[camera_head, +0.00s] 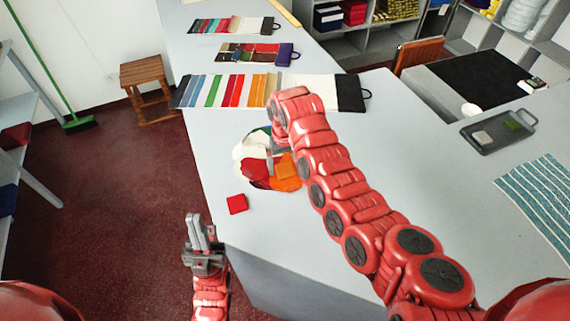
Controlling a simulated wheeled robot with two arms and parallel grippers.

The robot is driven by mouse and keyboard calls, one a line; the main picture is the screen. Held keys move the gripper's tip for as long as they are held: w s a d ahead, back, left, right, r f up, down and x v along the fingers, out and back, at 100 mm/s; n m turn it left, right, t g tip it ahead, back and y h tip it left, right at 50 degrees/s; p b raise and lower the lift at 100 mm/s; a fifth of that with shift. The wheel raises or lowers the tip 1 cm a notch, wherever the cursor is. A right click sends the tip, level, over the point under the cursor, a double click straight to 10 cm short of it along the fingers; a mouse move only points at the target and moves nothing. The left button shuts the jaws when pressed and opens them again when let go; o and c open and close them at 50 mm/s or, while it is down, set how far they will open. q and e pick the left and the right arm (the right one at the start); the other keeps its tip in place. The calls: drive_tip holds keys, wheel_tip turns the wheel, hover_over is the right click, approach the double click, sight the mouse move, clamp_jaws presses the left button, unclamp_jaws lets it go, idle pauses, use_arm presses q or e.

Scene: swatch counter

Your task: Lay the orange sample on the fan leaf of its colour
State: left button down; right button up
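A round fan of colour leaves (250,150) lies on the grey counter, with white, dark green, red, dark red and orange leaves showing. A small orange sample (286,171) appears to lie over the orange leaf (288,185) at the fan's lower right. My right gripper (274,161) is over the fan, just left of and above the orange sample. My arm hides part of it, so I cannot tell whether it is open or touching the sample. My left gripper (199,222) is empty beside the counter's left edge, its fingers close together.
A red sample (237,203) lies on the counter near its left edge. Swatch cards, including a striped one (222,91), lie farther back. A dark tray (491,143) with grey and green samples and a striped cloth (545,195) lie at right. The counter's middle right is clear.

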sight(285, 168)
drive_tip(key=shift+r, duration=0.2)
drive_tip(key=shift+w+r, duration=0.1)
drive_tip(key=shift+r, duration=0.05)
wheel_tip(285, 168, up, 12)
drive_tip(key=b, duration=0.3)
drive_tip(key=shift+f, duration=0.2)
drive_tip(key=shift+r, duration=0.1)
idle(0.4)
